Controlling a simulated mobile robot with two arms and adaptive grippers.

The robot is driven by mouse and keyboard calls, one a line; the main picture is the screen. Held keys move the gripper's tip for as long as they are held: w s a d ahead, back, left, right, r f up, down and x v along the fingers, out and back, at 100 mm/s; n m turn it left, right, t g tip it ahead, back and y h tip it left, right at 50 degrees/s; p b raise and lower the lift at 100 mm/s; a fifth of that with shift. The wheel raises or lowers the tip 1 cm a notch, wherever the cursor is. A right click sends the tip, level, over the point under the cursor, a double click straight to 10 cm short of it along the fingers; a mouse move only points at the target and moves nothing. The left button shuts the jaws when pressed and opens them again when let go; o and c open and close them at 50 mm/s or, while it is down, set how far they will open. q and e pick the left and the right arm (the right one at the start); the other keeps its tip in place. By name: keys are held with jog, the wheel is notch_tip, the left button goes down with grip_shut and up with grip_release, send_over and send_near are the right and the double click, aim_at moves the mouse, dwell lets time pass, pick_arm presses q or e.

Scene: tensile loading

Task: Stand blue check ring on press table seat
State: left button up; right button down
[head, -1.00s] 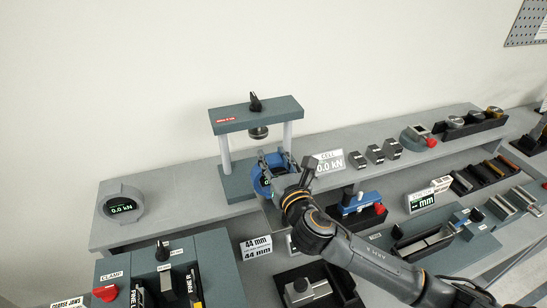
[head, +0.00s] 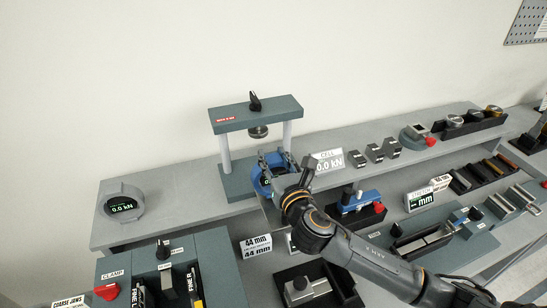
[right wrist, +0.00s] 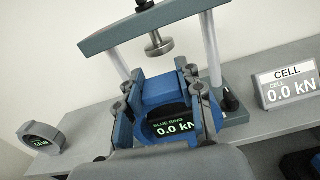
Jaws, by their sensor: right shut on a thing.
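The blue check ring (head: 262,181) is a blue ring with a dark display. In the right wrist view the ring (right wrist: 165,92) reads "BLUE RING 0.0 kN". My right gripper (head: 277,165) is shut on it, with a finger on each side. The press frame (head: 256,115) has two light posts, a top beam and a round metal platen (head: 258,132). In the head view the ring is in front of the press base (head: 238,184), below and slightly right of the platen. The seat is hidden behind the ring and gripper, so contact cannot be told. My left gripper is not in view.
A grey round readout (head: 121,206) stands left on the shelf, showing 0.0 kN. A CELL display (head: 328,162) stands right of the press. Small dark blocks (head: 375,153) are further right. A clamp fixture (head: 165,262) is in front. The shelf between readout and press is clear.

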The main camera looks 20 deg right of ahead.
jog(key=shift+f+b, duration=0.3)
jog(key=shift+f, duration=0.25)
jog(key=c, duration=0.8)
grip_release()
jog(key=shift+s+f, duration=0.1)
jog(key=shift+f, duration=0.15)
jog(key=s, duration=1.2)
jog(key=shift+d+r, duration=0.2)
jog(key=shift+r, duration=0.05)
